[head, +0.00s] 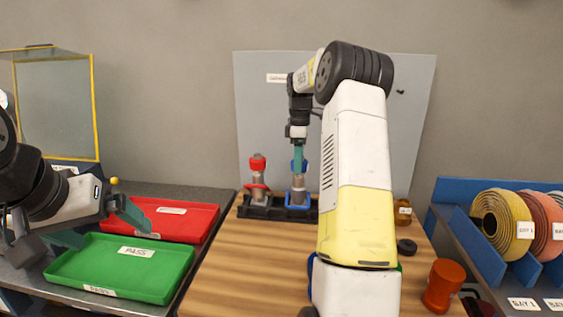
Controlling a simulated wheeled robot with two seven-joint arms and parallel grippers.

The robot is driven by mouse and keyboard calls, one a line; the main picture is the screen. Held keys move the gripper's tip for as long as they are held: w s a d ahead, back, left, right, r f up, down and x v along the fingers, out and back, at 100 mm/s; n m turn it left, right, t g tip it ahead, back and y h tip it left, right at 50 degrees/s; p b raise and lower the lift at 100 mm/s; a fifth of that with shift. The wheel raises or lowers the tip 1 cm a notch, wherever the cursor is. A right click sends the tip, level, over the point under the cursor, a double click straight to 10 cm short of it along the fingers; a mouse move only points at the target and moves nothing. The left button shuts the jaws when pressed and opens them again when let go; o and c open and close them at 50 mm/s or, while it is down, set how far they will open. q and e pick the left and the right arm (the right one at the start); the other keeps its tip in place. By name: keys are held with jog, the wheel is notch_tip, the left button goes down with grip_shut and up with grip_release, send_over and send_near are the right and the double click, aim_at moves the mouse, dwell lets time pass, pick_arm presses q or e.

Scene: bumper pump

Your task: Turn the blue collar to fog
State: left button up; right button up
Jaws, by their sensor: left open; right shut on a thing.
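A grey cylinder with a blue collar (293,167) near its top stands upright in a black rack (262,212) at the back of the wooden table. A blue part also sits at its foot. My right gripper (299,162) points down from above with its teal fingers shut on the blue collar. The fingers hide part of the collar, and any marking on it is too small to read. My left gripper (100,228) is open and empty, above the trays at the left.
A similar red-topped cylinder (257,166) stands in the rack just left. A green tray (70,262) labelled PASS and a red tray (205,222) lie at left. An orange-red cup (443,284) and tape rolls (505,222) are at right. My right arm hides the table's middle.

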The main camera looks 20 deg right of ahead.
jog(key=shift+n, duration=1.8)
jog(key=o, duration=1.4)
jog(key=shift+r, duration=0.1)
notch_tip(320, 180, up, 7)
jog(key=shift+r, duration=0.3)
